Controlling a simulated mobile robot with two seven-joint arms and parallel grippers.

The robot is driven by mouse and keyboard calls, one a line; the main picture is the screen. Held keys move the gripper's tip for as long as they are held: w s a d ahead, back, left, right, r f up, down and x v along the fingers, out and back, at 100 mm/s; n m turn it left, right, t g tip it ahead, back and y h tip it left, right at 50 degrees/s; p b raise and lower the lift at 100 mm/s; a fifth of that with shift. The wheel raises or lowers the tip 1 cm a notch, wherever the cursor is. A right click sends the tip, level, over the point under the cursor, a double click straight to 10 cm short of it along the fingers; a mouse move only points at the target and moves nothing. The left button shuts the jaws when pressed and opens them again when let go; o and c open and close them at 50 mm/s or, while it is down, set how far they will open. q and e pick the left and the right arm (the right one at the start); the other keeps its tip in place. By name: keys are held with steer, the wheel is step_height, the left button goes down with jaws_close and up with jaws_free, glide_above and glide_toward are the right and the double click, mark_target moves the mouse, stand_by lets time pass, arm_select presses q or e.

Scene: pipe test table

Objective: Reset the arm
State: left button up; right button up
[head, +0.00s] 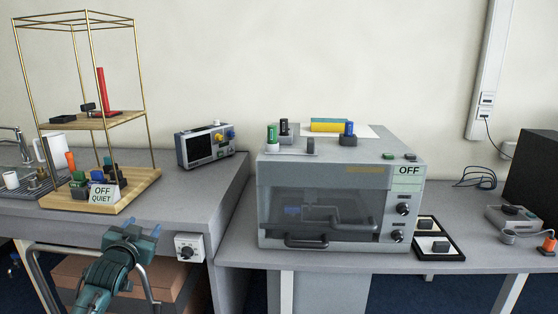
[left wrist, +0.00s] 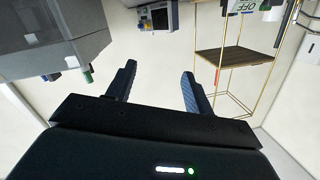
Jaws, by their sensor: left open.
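My left gripper (head: 141,240) is in front of the left bench's front edge, near the bottom of the head view. Its teal arm (head: 108,277) comes up from the lower left. In the left wrist view its two blue fingers (left wrist: 157,90) stand wide apart with nothing between them. It touches no object that I can see. My right gripper is in neither view.
A brass-framed shelf (head: 103,122) and a meter (head: 204,145) stand on the left bench. A grey test box (head: 335,200) with colored parts on top stands on the right bench. A white switch box (head: 189,247) is right of my gripper.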

arm_select(q)
steer(key=s+d+f+m+g+h, duration=0.1)
steer(key=s+d+f+g, duration=0.1)
steer(key=s+d+f, duration=0.55)
steer(key=s+d+f+g+h, duration=0.15)
steer(key=s+d+f, duration=0.25)
steer(key=s+f, duration=0.5)
steer(key=s+d+f+g, duration=0.1)
steer(key=s+d+f, duration=0.1)
steer(key=s, duration=0.5)
steer(key=s+d+f+h, duration=0.1)
steer(key=s+d+f, duration=0.1)
steer(key=s, duration=0.5)
steer(key=s+d+f+g+h, duration=0.1)
steer(key=s+d+f, duration=0.2)
steer(key=s, duration=0.4)
steer(key=shift+s+d+n+g, duration=0.35)
steer(key=shift+s+d+n, duration=0.05)
steer(key=shift+d, duration=0.4)
